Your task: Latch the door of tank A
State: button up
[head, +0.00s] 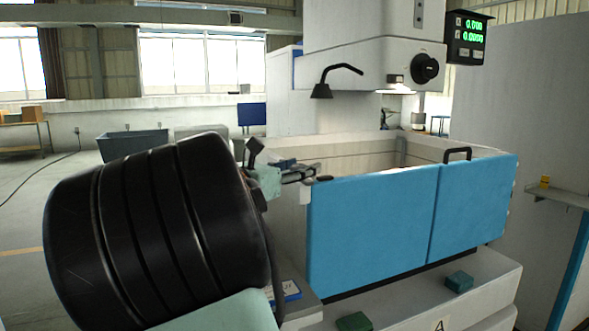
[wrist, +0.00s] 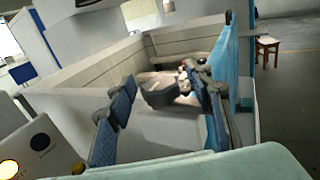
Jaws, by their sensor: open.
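Tank A's blue door (head: 372,225) stands across the tank's front, next to a second blue panel (head: 474,205) with a black handle (head: 457,153) on top. The two panels look nearly in line, with a narrow seam between. In the wrist view the door (wrist: 231,50) runs along the right side. My gripper (head: 303,172) is at the door's upper left corner, near the tank rim. In the wrist view its blue-padded fingers (wrist: 163,100) are apart, with nothing clearly held. I cannot make out a latch; the arm and gripper hide part of that corner.
The tank wall (wrist: 85,75) rises close by the fingers. A green block (head: 353,321) and a teal block (head: 459,280) lie on the ledge below. A stool (wrist: 267,44) stands beyond on open floor.

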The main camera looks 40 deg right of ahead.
jog(key=c, duration=1.2)
jog(key=shift+o, duration=0.2)
